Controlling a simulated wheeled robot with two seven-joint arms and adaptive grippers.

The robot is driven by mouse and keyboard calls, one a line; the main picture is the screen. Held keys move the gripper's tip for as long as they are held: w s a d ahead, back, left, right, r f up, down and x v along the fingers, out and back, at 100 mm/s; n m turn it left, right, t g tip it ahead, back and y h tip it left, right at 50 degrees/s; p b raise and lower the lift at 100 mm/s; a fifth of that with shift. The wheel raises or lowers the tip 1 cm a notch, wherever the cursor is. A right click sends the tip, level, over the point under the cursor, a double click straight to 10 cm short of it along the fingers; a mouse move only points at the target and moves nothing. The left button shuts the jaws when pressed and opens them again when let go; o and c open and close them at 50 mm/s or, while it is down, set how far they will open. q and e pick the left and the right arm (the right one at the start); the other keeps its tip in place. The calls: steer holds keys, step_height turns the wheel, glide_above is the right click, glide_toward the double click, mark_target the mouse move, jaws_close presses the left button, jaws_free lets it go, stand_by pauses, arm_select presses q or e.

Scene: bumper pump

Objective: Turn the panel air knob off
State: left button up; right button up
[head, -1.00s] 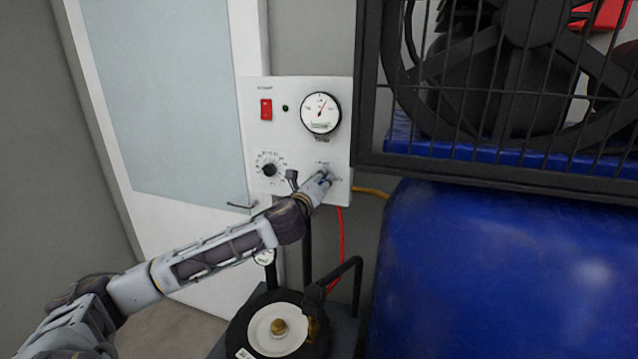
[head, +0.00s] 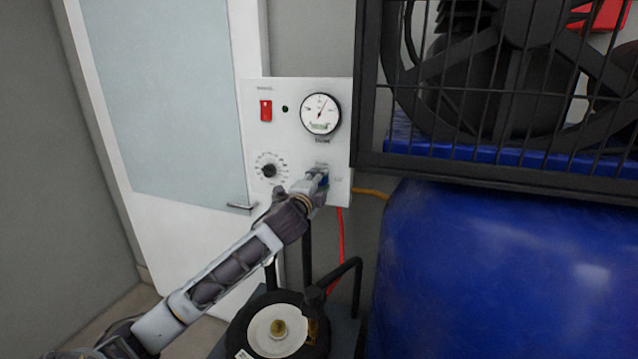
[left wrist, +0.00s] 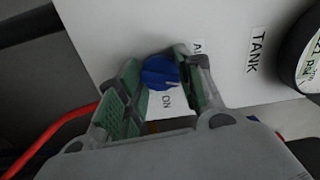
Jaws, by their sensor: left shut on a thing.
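The white control panel (head: 295,150) is on the wall in the head view. My left gripper (head: 321,179) is at its lower right, shut on the blue air knob (head: 324,184), which is mostly hidden there. In the left wrist view the blue knob (left wrist: 160,72) sits between the green-padded fingers of my left gripper (left wrist: 158,68). An "ON" label (left wrist: 166,101) shows beside the knob, and a partly covered label starting "AI" is on its other side. My right gripper is in neither view.
The panel also has a red switch (head: 266,110), a gauge (head: 320,114) and a black dial (head: 269,170). A blue tank (head: 505,270) and a black fan cage (head: 480,165) stand close on the right. A red hose (head: 341,235) hangs below the panel.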

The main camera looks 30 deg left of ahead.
arm_select(q)
steer(key=shift+n, duration=2)
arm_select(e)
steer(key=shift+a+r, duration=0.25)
arm_select(q)
steer(key=o, duration=1)
steer(key=shift+o, duration=0.2)
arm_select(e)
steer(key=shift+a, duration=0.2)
arm_select(q)
steer(key=shift+s, duration=0.15)
steer(key=v, duration=1.1)
steer(key=shift+s, duration=0.35)
